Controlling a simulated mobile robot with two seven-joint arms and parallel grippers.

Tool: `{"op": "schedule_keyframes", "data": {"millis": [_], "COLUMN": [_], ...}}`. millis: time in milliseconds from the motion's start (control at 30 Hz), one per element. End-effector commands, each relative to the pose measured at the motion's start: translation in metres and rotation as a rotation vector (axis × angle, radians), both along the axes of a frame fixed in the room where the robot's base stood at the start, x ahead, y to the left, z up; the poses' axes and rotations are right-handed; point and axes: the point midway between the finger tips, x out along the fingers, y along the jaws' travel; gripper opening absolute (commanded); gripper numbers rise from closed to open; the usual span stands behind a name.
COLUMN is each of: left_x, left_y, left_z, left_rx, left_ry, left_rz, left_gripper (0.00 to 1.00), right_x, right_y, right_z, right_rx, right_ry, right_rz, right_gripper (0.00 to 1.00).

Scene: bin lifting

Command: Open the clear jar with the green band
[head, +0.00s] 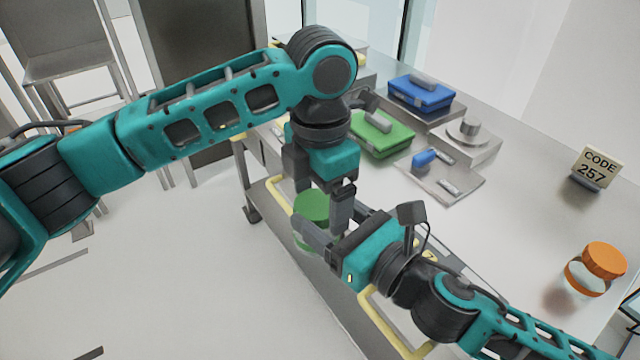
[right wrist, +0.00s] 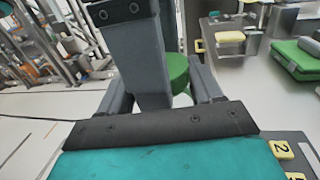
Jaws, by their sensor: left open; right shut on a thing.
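The clear jar with the green band (head: 304,241) is at the table's near-left edge in the head view, mostly hidden by my grippers. Its green lid (head: 312,206) is on top and also shows in the right wrist view (right wrist: 178,70), partly behind a grey finger of my left arm. My right gripper (head: 335,228) is shut on the jar from the right, below the lid. My left gripper (head: 320,190) points down from above, open, with its fingers on either side of the lid. I cannot tell whether they touch it.
A jar with an orange lid (head: 604,260) and a sign (head: 595,168) reading CODE 257 stand on the right of the table (head: 520,205). A green case (head: 380,135), a blue case (head: 420,93) and a metal fixture (head: 467,132) are at the back. The table's middle right is clear.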

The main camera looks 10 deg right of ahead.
Motion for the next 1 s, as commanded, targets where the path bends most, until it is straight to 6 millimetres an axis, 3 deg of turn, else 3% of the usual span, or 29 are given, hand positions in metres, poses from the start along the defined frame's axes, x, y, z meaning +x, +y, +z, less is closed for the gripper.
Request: {"op": "schedule_keyframes", "data": {"millis": [133, 733, 867, 1000], "left_x": [0.0001, -0.0008, -0.001, -0.0004], "left_y": [0.0002, -0.0006, -0.001, -0.001], "left_z": [0.0, 0.0004, 0.0004, 0.0004], "left_rx": [0.0, -0.002, -0.003, -0.004], "left_ry": [0.0, 0.001, 0.003, 0.004], "left_rz": [0.001, -0.001, 0.038, 0.195], "left_gripper": [0.87, 0.3, 0.3, 0.31], "right_x": [0.0, 0.0003, 0.0005, 0.0009], "right_y": [0.0001, -0.0001, -0.0001, -0.0006], "right_z": [0.0009, 0.0008, 0.0007, 0.0006], "right_rx": [0.001, 0.0, 0.0, 0.0], "right_ry": [-0.002, -0.002, -0.002, -0.001], "right_rz": [0.001, 0.0, -0.001, -0.003], "right_gripper": [0.0, 0.0, 0.0, 0.0]}}
